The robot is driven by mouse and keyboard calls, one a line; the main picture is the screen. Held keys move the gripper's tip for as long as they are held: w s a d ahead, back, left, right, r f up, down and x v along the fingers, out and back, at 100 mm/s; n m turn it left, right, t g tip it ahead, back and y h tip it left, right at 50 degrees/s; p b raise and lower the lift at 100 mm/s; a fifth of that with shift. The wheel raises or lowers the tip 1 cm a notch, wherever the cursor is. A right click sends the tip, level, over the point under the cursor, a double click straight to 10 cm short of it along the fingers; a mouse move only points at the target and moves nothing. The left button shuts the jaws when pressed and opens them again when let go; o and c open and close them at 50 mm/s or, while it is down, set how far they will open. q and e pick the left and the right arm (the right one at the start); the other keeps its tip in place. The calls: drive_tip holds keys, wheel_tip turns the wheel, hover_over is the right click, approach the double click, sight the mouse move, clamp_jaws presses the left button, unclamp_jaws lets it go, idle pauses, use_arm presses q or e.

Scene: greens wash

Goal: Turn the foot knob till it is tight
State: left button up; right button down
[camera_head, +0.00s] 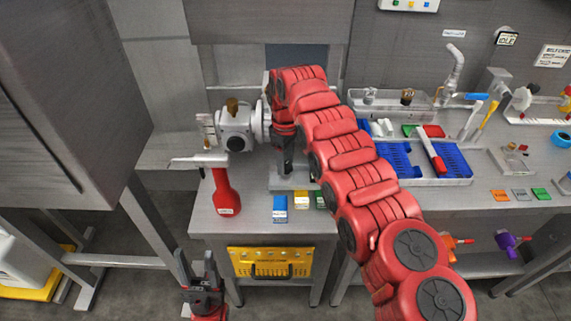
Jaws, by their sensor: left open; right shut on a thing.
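My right gripper (286,170) points down at the foot plate (281,184) of a grey machine. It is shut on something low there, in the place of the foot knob. The knob itself is hidden by the fingers and the red arm, so I cannot see how far it is turned. The machine's round grey head (236,131), with a brass knob on top, stands just left of my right arm. My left gripper (201,268) is open and empty, low in front of the bench, its fingers pointing up.
A red bottle-shaped thing (226,196) stands on the bench left of the foot plate. Blue and yellow small blocks (280,202) lie near the front edge. A tray with blue racks (452,160) lies to the right. A yellow panel (268,264) hangs below.

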drive_tip(key=shift+n, duration=1.1)
drive_tip(key=shift+c, duration=1.6)
unclamp_jaws()
